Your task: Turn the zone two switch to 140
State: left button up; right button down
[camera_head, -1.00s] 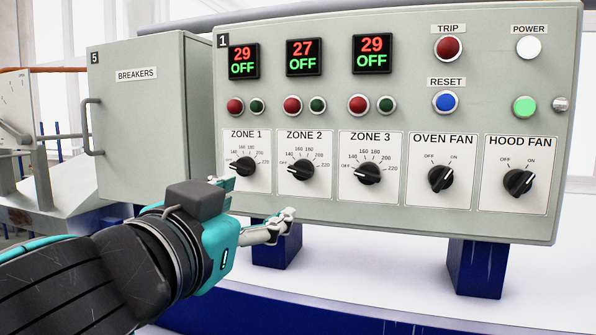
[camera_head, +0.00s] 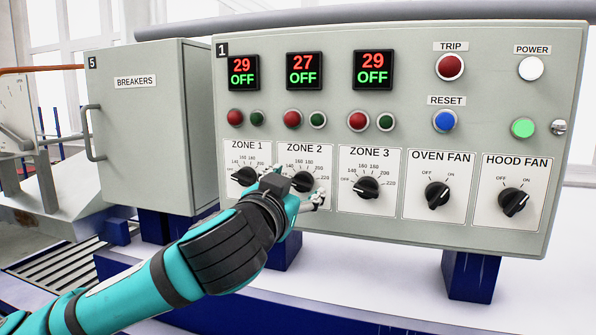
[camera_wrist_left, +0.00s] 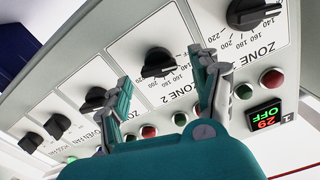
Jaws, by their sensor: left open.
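The zone 2 switch (camera_head: 303,181) is a black rotary knob on a white dial plate, in the lower row of the grey control panel. My left gripper (camera_head: 297,187) is in front of it and covers part of its dial. In the left wrist view the zone 2 knob (camera_wrist_left: 158,63) shows between the two spread, empty fingers of my left gripper (camera_wrist_left: 163,78). I cannot tell whether a finger touches the knob. Its exact setting is hard to read. The zone 2 display (camera_head: 304,70) reads 27 and OFF. My right gripper is not in view.
The zone 1 knob (camera_head: 245,175) and zone 3 knob (camera_head: 367,188) sit close on either side. Red and green buttons are above. Oven fan (camera_head: 437,195) and hood fan (camera_head: 514,202) knobs are further right. A breaker box (camera_head: 150,130) stands at left.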

pick_arm(q)
jog(key=shift+x, duration=0.85)
jog(key=shift+c, duration=0.4)
jog(key=c, duration=1.1)
